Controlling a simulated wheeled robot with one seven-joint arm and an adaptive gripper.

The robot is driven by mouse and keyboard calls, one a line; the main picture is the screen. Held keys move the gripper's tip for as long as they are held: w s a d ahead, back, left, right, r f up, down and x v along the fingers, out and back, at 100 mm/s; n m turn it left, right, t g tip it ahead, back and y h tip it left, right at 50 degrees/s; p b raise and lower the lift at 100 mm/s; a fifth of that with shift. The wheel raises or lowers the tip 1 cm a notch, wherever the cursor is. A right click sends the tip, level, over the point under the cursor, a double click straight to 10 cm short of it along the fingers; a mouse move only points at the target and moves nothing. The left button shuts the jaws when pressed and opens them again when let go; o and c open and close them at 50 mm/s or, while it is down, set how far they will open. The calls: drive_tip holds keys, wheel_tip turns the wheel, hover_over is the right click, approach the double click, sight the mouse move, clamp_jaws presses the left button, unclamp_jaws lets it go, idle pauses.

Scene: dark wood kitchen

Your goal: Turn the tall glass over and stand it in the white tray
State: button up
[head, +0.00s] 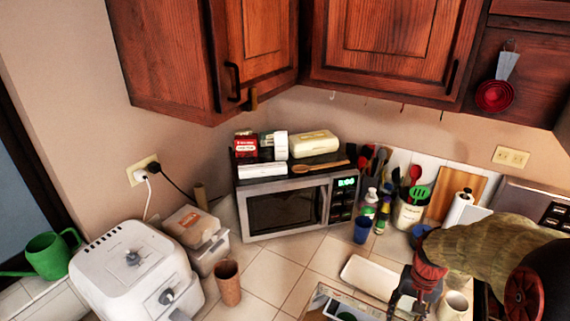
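A tall brown tumbler (228,284) stands on the tiled counter at the lower left of the middle, beside the white appliance; it is the likeliest tall glass. A shorter blue cup (362,231) stands in front of the microwave's right end. The white tray (352,270) lies on the counter right of centre, its right end partly hidden by my arm. My gripper (406,304) points down at the tray's right end, at the lower edge of the picture, well to the right of the tumbler. Its fingers are dark and small; whether they are open or hold anything is unclear.
A microwave (290,208) with boxes on top stands behind. A white appliance (134,268) and a lidded container (207,255) are at left. A utensil crock (408,213) and bottles stand behind the tray. A pale mug (453,305) is right of my gripper. Tiles between tumbler and tray are clear.

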drive_tip(key=w+a+f+n+b, duration=0.5)
drive_tip(key=w+a+f, duration=0.8)
drive_tip(key=a+f, duration=0.3)
drive_tip(key=shift+a+f+n+b, duration=0.25)
drive_tip(key=shift+a+n+b, duration=0.15)
drive_tip(key=shift+b, duration=0.4)
drive_tip(key=shift+d, duration=0.1)
